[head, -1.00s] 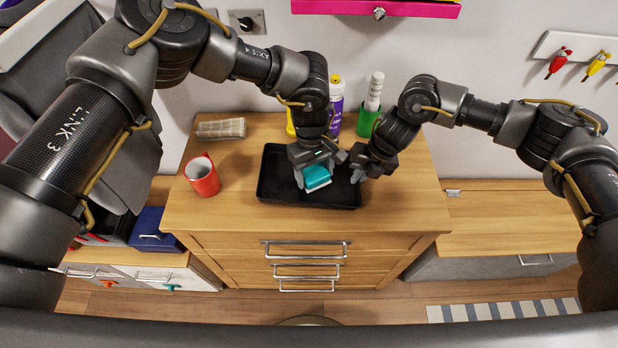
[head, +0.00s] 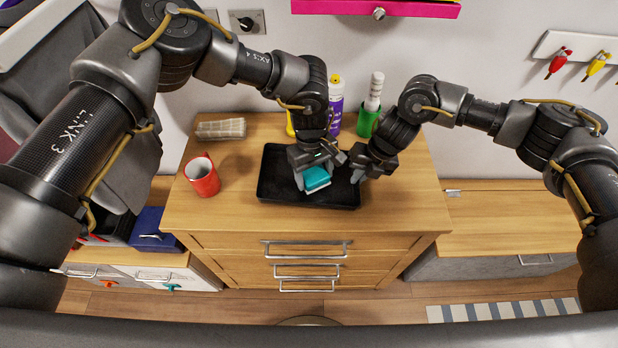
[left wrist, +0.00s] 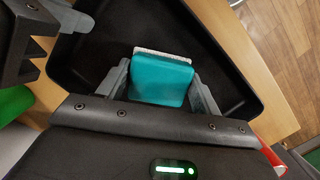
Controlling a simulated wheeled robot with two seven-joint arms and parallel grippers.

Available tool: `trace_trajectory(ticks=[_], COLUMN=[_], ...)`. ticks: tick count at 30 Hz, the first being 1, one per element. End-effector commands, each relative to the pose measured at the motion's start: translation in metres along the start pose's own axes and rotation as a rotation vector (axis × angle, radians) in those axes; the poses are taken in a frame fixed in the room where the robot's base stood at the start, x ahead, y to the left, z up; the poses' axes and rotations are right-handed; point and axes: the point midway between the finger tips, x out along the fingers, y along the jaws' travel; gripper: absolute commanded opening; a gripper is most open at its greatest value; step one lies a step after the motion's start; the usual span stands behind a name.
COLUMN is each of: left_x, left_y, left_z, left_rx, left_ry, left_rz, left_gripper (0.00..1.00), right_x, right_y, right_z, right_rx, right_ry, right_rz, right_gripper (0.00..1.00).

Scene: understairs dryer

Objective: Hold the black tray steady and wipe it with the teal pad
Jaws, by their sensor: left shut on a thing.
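The black tray (head: 278,184) lies on the wooden drawer chest's top. The teal pad (head: 317,178) is over the middle of the tray, with a pale layer along one edge. My left gripper (head: 315,181) is shut on the pad; in the left wrist view the pad (left wrist: 161,82) sits between the two fingers of the gripper (left wrist: 160,88). I cannot tell whether the pad's underside touches the tray floor. My right gripper (head: 357,172) is at the tray's right side, by its rim. Its fingers are partly hidden, and whether they close on the rim is unclear.
A red mug (head: 202,176) stands left of the tray. The chest top is clear at the front and right.

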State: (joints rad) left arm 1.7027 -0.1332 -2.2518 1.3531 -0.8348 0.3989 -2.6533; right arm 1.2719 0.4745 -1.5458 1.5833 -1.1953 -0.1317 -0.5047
Motion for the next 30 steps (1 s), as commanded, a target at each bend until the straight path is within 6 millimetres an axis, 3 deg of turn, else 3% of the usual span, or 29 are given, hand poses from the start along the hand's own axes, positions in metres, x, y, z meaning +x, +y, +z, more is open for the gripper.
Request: trace_trajectory(ticks=[16,30], left_x=[0.009,0.015], left_y=[0.001,0.029], left_z=[-0.001,0.015], left_rx=[0.001,0.001], left_ry=[0.0,0.0], left_rz=[0.0,0.001], left_gripper=[0.47,0.47], right_x=[0.001,0.001], right_y=[-0.001,0.0], right_z=[-0.001,-0.001], right_rx=[0.0,-0.001], right_ry=[0.002,0.003], right_rz=[-0.002,0.0], right_gripper=[0.0,0.0])
